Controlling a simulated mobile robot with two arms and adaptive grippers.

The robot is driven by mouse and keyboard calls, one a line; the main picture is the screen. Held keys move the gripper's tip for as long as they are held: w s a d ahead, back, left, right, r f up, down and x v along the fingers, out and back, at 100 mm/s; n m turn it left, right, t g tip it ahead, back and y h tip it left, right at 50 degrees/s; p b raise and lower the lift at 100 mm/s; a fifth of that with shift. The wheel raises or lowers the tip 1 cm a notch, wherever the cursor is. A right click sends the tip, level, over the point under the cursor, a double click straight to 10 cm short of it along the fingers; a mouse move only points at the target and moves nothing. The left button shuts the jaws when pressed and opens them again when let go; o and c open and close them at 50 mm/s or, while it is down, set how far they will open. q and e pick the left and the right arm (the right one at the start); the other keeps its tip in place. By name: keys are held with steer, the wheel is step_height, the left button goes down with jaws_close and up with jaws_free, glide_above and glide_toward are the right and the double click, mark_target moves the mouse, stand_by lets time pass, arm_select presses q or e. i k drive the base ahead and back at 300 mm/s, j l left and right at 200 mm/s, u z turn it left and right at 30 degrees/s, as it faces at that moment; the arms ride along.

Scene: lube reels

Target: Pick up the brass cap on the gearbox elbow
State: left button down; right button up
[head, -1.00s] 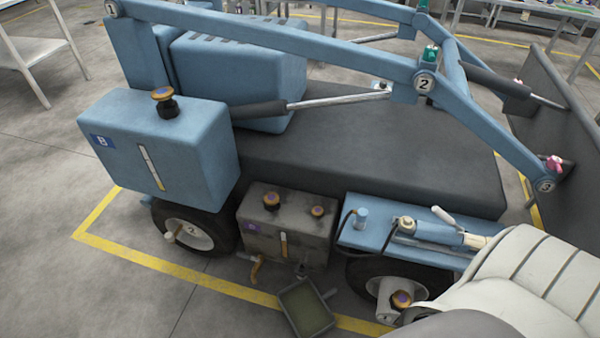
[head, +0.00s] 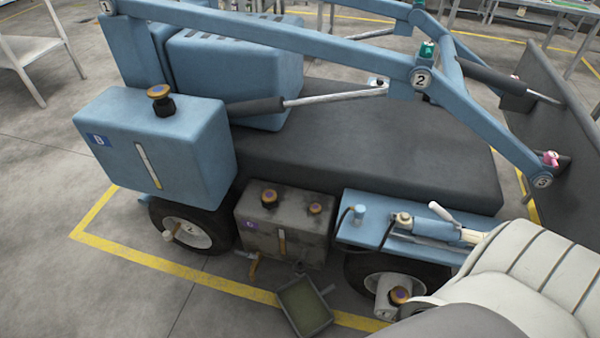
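A grey, dirty gearbox-like box (head: 300,236) sits low on the machine's side between the two wheels. Two brass-coloured caps with dark centres, a left one (head: 269,197) and a smaller right one (head: 316,209), stand on its top. A small brass elbow-like fitting (head: 254,264) shows at its lower left front. I cannot tell from here which cap belongs to an elbow. Other similar caps sit on a black neck on the blue tank (head: 159,92) and on a pale housing by the right wheel (head: 400,295). Neither of my grippers is in view.
The blue tank (head: 151,150) overhangs the left wheel (head: 190,232). A shallow tray (head: 304,305) lies on the floor before the grey box. A blue shelf (head: 375,227) with a pump cylinder is to its right. The lower right is blocked close to the camera.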

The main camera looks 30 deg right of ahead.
mark_target(315, 208)
steer(key=z, duration=1.05)
